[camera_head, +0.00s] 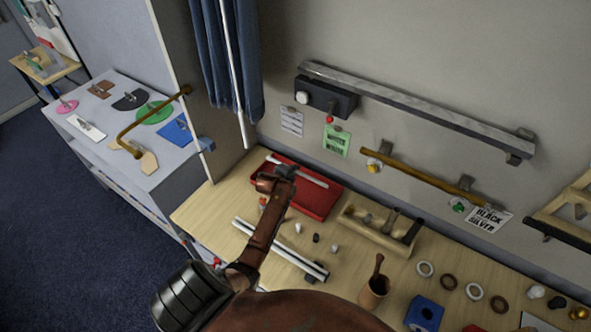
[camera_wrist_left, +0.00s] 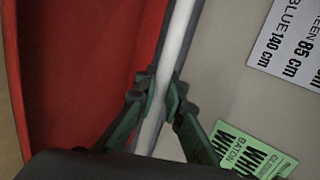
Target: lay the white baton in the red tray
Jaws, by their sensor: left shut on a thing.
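The white baton (camera_head: 310,177) is a long thin rod, held over the back part of the red tray (camera_head: 318,208) in the head view. My left gripper (camera_head: 284,171) is shut on it near its middle. In the left wrist view the baton (camera_wrist_left: 178,38) runs from top to bottom between the fingers (camera_wrist_left: 160,100). There the red tray (camera_wrist_left: 85,70) lies to the left, and the baton runs along its grey-looking edge. I cannot tell whether the baton touches the tray. My right gripper is not in view.
A wooden tool caddy (camera_head: 380,230) stands right of the tray. A pair of pale bars (camera_head: 278,248) lies in front. A wooden mortar (camera_head: 374,291), a blue block (camera_head: 424,314) and several rings are farther right. The wall with a green card (camera_head: 337,142) rises behind.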

